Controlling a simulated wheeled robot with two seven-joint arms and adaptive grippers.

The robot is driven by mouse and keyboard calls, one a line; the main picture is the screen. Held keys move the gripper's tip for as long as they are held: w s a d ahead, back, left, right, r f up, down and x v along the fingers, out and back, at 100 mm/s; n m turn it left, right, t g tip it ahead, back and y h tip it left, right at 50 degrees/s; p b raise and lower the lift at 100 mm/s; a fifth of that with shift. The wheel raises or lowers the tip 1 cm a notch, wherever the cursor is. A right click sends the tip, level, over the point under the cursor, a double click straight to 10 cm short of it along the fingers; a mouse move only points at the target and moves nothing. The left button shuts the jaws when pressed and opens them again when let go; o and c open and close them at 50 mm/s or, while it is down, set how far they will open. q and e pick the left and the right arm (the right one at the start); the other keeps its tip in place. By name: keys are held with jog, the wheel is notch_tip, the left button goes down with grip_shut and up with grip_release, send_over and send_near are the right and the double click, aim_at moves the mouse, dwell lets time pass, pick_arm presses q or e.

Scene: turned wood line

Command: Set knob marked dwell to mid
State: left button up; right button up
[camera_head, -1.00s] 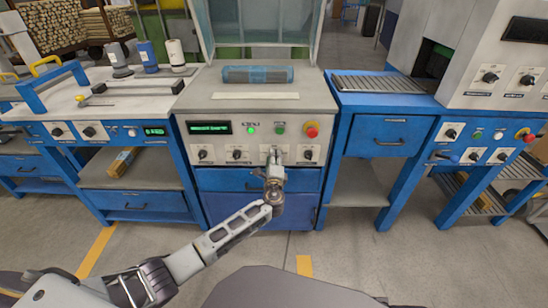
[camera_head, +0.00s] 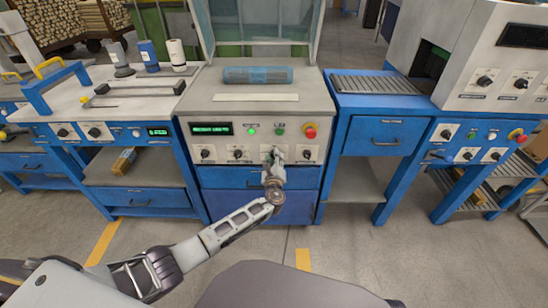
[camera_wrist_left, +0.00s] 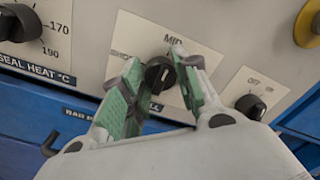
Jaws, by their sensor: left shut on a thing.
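The dwell knob (camera_wrist_left: 158,76) is a black knob on a white plate, with MID printed above it and a partly covered label ending in "ELL" below. A light mark shows on the knob's face, but I cannot tell exactly where it points. My left gripper (camera_wrist_left: 163,84) has its green-padded fingers on either side of the knob and is shut on it. In the head view, my left gripper (camera_head: 273,158) reaches the lower row of the middle machine's front panel (camera_head: 225,142) and hides the knob. My right gripper is not in view.
The seal heat knob (camera_wrist_left: 18,22) is to the left and an on/off knob (camera_wrist_left: 250,106) sits close on the right. A red emergency button (camera_head: 310,131) is above right on the panel. A blue drawer (camera_head: 228,178) lies below the panel.

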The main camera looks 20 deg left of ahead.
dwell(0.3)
pick_arm(q)
jog(key=o, duration=0.9)
jog(key=shift+o, duration=0.6)
jog(key=shift+s, duration=0.15)
jog(key=v, duration=1.1)
jog(key=shift+s+d, duration=0.2)
jog(key=shift+s, duration=0.15)
